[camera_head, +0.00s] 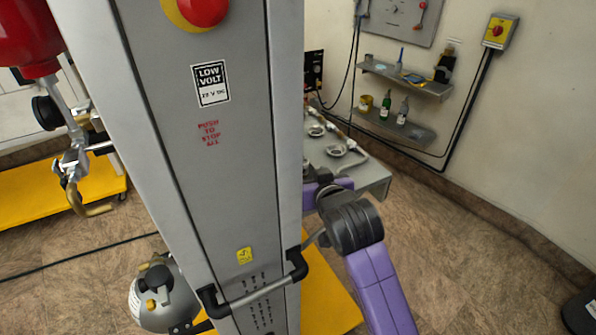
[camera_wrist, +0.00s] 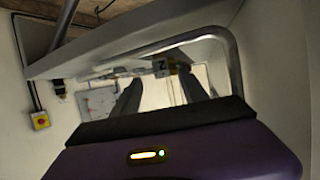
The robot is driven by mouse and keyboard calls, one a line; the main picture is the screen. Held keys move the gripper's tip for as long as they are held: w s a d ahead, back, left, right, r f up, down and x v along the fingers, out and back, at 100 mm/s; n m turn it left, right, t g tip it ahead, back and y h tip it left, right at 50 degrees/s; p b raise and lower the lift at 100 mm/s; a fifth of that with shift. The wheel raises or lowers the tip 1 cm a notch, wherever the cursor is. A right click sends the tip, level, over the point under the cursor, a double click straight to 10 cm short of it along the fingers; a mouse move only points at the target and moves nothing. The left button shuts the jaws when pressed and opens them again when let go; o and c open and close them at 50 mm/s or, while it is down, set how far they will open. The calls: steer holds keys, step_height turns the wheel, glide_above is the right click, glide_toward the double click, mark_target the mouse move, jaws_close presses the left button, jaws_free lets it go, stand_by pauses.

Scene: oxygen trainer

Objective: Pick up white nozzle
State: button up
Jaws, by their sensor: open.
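I cannot make out a white nozzle for certain in either view. In the wrist view my gripper (camera_wrist: 160,78) is open, its two dark fingers spread apart with nothing seen held between them. Beyond the fingertips is a small grey block marked with a Z-like sign (camera_wrist: 160,68), with small dark and yellowish parts beside it. In the head view my purple arm reaches behind a tall grey panel, which hides my gripper. A grey table (camera_head: 372,180) with small round metal fittings (camera_head: 336,150) stands beside it.
The tall grey panel (camera_head: 225,130) blocks much of the head view. Wall shelves with bottles (camera_head: 403,110) and a yellow switch box (camera_head: 500,31) are at right.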

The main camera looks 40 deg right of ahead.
mark_target(305, 169)
steer(key=shift+p+x, duration=0.6)
steer(key=shift+x, duration=3.25)
steer(key=shift+a+f, duration=0.1)
steer(key=shift+f, duration=0.05)
steer(key=shift+c, duration=0.4)
jaws_close()
